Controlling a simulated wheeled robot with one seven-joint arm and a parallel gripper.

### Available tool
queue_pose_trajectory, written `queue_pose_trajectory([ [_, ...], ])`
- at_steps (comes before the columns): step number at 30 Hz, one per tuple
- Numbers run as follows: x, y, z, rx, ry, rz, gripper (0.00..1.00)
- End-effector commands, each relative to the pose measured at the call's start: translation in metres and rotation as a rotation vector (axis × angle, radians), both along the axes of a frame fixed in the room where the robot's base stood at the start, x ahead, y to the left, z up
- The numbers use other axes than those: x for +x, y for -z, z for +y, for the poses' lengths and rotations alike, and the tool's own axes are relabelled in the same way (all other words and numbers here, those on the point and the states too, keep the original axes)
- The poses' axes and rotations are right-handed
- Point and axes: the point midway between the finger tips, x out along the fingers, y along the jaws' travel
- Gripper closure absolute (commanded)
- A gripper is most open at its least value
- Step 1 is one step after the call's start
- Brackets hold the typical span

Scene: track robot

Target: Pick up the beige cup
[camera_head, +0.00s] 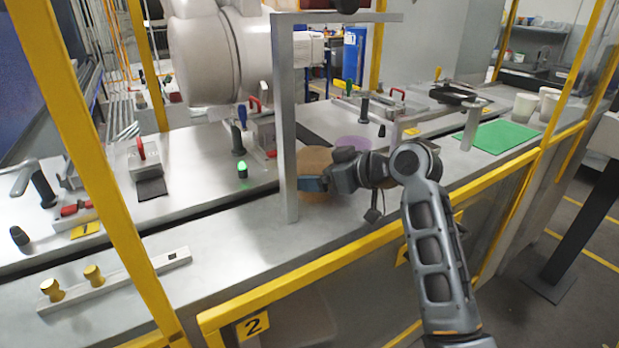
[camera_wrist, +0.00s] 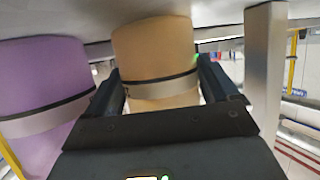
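The beige cup (camera_head: 315,158) stands on the metal bench just behind the upright post, partly hidden by my gripper (camera_head: 312,184) in the head view. In the wrist view the beige cup (camera_wrist: 156,50), with a paler band, lies between the two fingers of my gripper (camera_wrist: 158,66). The fingers are apart, one on each side of the cup. Any contact with it cannot be made out. A purple cup (camera_head: 352,143) stands close by, behind and right of the beige one; it also shows at the left of the wrist view (camera_wrist: 40,85).
A grey metal post (camera_head: 286,130) stands right beside the gripper and cup. A yellow rail (camera_head: 300,275) runs along the bench's front. A green mat (camera_head: 505,138) and pale cups (camera_head: 525,106) are at the right. A white robot arm (camera_head: 220,55) hangs behind.

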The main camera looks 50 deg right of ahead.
Motion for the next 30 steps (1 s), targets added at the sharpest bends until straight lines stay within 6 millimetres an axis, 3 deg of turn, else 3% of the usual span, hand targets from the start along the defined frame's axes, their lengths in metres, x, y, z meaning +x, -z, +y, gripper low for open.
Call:
queue_pose_trajectory([
  [12,0.0,0.0,0.0,0.0,0.0,-0.001,0.51],
  [20,0.001,-0.004,0.0,-0.002,-0.001,-0.002,0.51],
  [23,0.001,-0.015,0.0,-0.002,-0.001,-0.004,0.51],
  [30,0.001,-0.06,0.0,-0.005,0.0,-0.006,0.51],
])
